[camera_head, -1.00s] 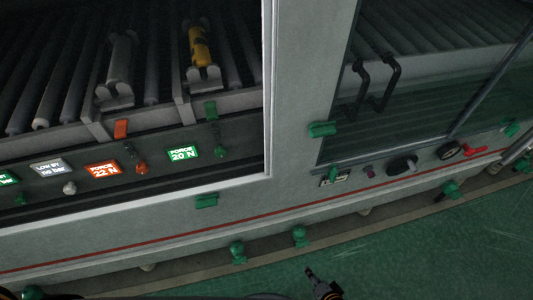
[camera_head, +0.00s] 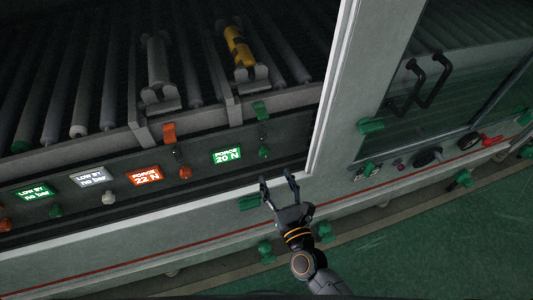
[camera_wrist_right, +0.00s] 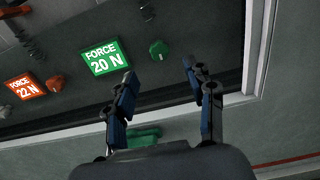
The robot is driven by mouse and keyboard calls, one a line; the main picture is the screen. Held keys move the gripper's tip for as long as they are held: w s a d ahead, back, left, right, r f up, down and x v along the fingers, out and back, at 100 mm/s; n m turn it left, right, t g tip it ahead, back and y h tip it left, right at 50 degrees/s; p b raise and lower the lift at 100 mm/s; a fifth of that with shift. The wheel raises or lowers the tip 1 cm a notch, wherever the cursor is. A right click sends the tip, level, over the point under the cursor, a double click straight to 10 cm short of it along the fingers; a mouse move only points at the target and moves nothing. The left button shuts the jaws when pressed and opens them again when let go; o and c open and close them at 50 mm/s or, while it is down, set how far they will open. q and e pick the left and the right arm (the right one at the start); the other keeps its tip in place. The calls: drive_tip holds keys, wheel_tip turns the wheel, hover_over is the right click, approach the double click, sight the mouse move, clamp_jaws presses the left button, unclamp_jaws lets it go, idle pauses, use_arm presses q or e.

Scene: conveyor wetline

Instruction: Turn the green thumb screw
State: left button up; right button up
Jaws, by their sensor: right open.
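A green thumb screw (camera_head: 264,151) sits on the dark panel, just right of the green "FORCE 20 N" label (camera_head: 227,156). It also shows in the right wrist view (camera_wrist_right: 159,50), ahead of the fingers, with the label (camera_wrist_right: 104,58) to its left. My right gripper (camera_head: 277,180) is open and empty, just below the screw in the head view and apart from it. In the right wrist view its two fingers (camera_wrist_right: 159,71) point toward the panel, with the screw between their lines. My left gripper is not in view.
An orange screw (camera_head: 185,172) stands by the orange "FORCE 22 N" label (camera_head: 144,174). A white frame post (camera_head: 330,90) rises right of the gripper. Rollers carry a yellow cylinder (camera_head: 238,47) above.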

sight(266, 155)
drive_tip(key=x, duration=0.8)
drive_tip(key=shift+w+a+f+p, duration=0.1)
drive_tip(key=shift+w+a+p, duration=0.05)
drive_tip(key=shift+w+p, duration=0.25)
drive_tip(key=shift+s, duration=0.1)
clamp_jaws()
